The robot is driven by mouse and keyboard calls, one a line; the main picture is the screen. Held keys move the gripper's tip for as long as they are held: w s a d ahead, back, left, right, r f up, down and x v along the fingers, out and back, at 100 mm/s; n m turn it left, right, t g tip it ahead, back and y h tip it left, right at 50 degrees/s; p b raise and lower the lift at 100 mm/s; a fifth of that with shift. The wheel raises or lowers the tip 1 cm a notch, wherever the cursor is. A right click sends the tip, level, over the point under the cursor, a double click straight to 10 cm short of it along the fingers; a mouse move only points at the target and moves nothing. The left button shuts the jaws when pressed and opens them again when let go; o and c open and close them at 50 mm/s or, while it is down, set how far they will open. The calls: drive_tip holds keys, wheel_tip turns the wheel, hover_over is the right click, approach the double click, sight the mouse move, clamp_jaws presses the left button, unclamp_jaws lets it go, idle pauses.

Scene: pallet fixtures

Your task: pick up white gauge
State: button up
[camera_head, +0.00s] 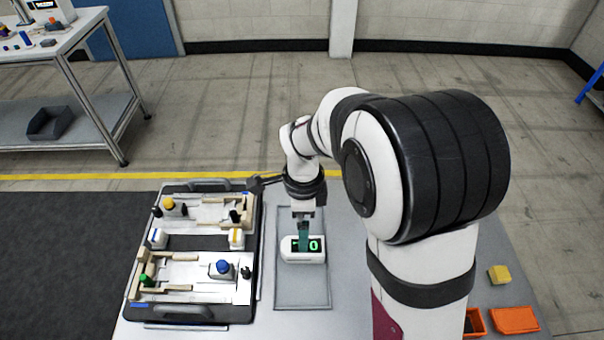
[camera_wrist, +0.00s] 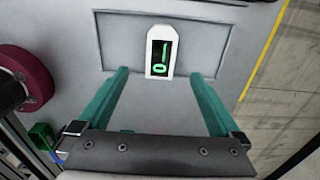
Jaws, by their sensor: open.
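The white gauge (camera_head: 303,256) has a black display with green marks and sits on a grey rectangular tray (camera_head: 302,296) on the table. In the wrist view the gauge (camera_wrist: 150,61) stands out beyond my fingertips, roughly midway between their lines. My gripper (camera_head: 305,238) is above the gauge in the head view, pointing down, and partly covers the display. In the wrist view my gripper (camera_wrist: 160,76) has two green fingers spread wide with nothing between them. I cannot tell the exact height of the fingertips over the gauge.
A black pallet (camera_head: 181,315) with fixtures, a blue knob and a yellow knob lies left of the tray. A yellow block (camera_head: 499,274) and orange bins (camera_head: 515,320) are at the right. A side table (camera_head: 60,50) stands at the far left.

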sight(290, 253)
wheel_tip(290, 253, down, 11)
drive_tip(key=shift+w+f, duration=0.1)
clamp_jaws()
idle(0.5)
